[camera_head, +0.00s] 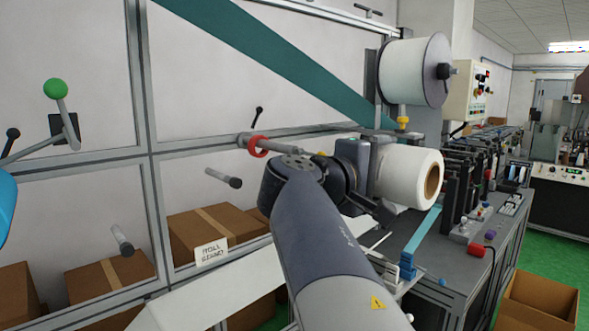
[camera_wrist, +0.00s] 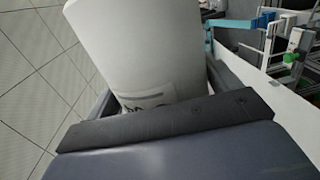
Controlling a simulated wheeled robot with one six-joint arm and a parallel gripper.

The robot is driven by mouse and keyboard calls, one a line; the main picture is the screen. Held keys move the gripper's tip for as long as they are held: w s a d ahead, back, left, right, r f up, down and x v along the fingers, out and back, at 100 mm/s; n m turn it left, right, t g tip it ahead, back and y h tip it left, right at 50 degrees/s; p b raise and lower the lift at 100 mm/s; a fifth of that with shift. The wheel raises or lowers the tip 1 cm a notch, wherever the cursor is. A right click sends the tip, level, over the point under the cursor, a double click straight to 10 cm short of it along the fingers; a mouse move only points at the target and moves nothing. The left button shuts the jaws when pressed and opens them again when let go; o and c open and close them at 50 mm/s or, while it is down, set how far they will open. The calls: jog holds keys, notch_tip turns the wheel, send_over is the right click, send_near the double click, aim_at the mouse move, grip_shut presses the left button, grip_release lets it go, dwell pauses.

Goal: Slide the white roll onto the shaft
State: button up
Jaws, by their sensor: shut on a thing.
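The white roll (camera_head: 412,178) is in my gripper (camera_head: 372,182), held sideways, with its brown core facing right in the head view. It also fills the upper middle of the wrist view (camera_wrist: 145,45), between dark jaws. My gripper is shut on it. A shaft with a red ring (camera_head: 257,146) sticks out from the frame left of the gripper; part of it is hidden behind my arm. Two more bare shafts stick out lower left, one in the middle (camera_head: 223,178) and one near the boxes (camera_head: 122,240). The roll is apart from these shafts.
A large white spool (camera_head: 412,72) hangs above the held roll. A teal web (camera_head: 270,60) runs down towards it. A machine bench (camera_head: 455,262) stands at right. Cardboard boxes (camera_head: 185,240) sit behind the frame, and an open box (camera_head: 540,305) is at lower right.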

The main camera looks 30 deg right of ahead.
aim_at(301, 152)
jog(key=shift+w, duration=0.1)
jog(key=shift+w+a+p, duration=0.2)
jog(key=shift+w, duration=1)
jog(key=shift+w+a+p, duration=0.15)
jog(key=shift+w, duration=1)
jog(key=shift+w+r, duration=0.1)
jog(key=shift+w, duration=0.05)
jog(key=shift+w+a+p, duration=0.2)
jog(key=shift+w+p, duration=0.1)
jog(key=shift+w, duration=0.9)
jog(key=shift+w+a+p, duration=0.15)
jog(key=shift+w+p, duration=0.15)
jog(key=shift+w, duration=0.85)
jog(key=shift+w+a+p, duration=0.2)
jog(key=shift+w+p, duration=0.3)
jog(key=shift+w, duration=0.75)
jog(key=shift+w+a+p, duration=0.15)
jog(key=shift+w+p, duration=0.3)
jog(key=shift+w, duration=0.8)
jog(key=shift+w, duration=0.1)
jog(key=shift+w+a+p, duration=0.2)
jog(key=shift+w+p, duration=0.4)
jog(key=shift+w, duration=0.6)
jog(key=shift+w+a+p, duration=0.15)
jog(key=shift+w+p, duration=0.45)
jog(key=shift+w, duration=0.55)
